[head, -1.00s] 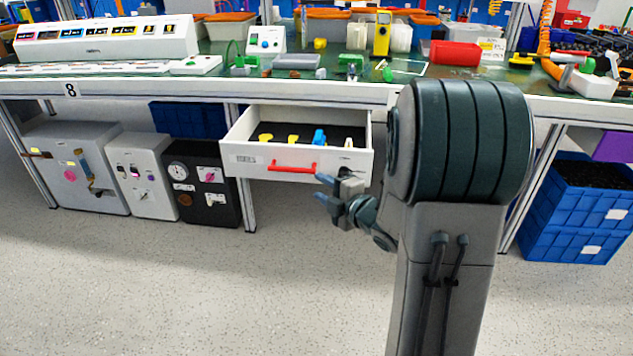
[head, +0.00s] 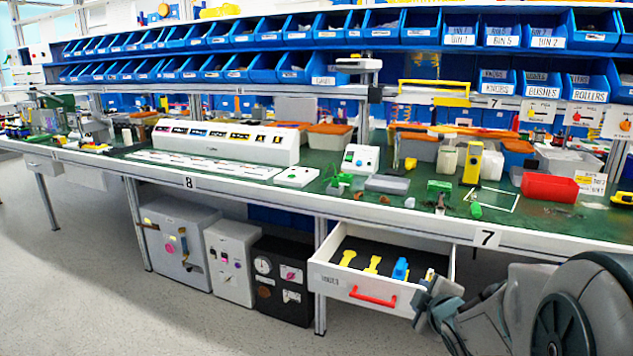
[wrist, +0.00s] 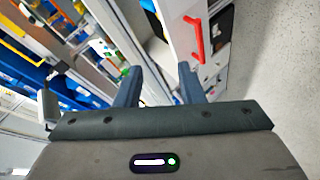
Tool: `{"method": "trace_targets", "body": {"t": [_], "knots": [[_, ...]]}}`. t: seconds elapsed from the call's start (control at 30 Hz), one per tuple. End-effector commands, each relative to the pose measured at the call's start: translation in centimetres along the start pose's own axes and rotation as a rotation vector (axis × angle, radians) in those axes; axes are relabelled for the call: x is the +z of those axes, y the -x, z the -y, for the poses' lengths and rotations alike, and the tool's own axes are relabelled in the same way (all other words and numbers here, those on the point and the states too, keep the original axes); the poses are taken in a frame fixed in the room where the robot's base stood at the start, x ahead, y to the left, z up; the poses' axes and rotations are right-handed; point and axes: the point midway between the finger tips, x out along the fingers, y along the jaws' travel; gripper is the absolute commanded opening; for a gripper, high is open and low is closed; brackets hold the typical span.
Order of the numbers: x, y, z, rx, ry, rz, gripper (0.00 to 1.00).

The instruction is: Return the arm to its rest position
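My gripper (head: 436,303) is at the lower right of the head view, beside the right front corner of an open white drawer (head: 333,280). In the wrist view my gripper (wrist: 158,84) shows two blue-grey fingers spread apart with nothing held between them. The drawer's red handle (wrist: 197,40) lies just beyond the right finger in that view. The red handle also shows in the head view (head: 372,298), left of my gripper. Whether a finger touches the drawer I cannot tell. My arm (head: 580,310) is folded at the bottom right and partly cut off.
The drawer holds yellow pieces (head: 372,264) and a blue piece (head: 400,269). Under the bench stand a grey cabinet (head: 175,270), a smaller light-grey box (head: 230,265) and a black panel (head: 283,300) with a gauge and pink knob. Blue bins (head: 340,28) line the shelves above. The floor at left is clear.

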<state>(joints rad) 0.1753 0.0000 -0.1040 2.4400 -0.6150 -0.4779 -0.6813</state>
Motion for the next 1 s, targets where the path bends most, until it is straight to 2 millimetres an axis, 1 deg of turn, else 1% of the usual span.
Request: {"method": "trace_targets", "body": {"t": [0.03,0.1,0.27,0.4,0.47,0.5,0.57,0.6,0.67,0.7,0.8,0.9,1.0], "knots": [[-1.2,2.0,-2.2,-0.015,-0.053,0.039,0.35],[-1.6,3.8,-3.3,-0.042,-0.137,0.102,0.35],[-3.0,8.3,-5.2,-0.106,-0.333,0.239,0.35],[-4.5,12.7,-6.3,-0.168,-0.508,0.356,0.35],[-5.3,14.7,-6.6,-0.198,-0.581,0.406,0.35],[-5.8,16.1,-6.8,-0.217,-0.629,0.439,0.35],[-6.8,18.2,-7.1,-0.248,-0.702,0.488,0.35],[-7.4,19.6,-7.2,-0.269,-0.748,0.520,0.35],[-8.4,21.8,-7.3,-0.303,-0.817,0.570,0.35],[-9.0,23.2,-7.4,-0.325,-0.859,0.603,0.35],[-10.5,26.4,-7.3,-0.378,-0.948,0.676,0.35],[-11.6,28.9,-7.1,-0.421,-1.012,0.736,0.35],[-12.2,30.4,-6.8,-0.448,-1.049,0.773,0.35]]}}
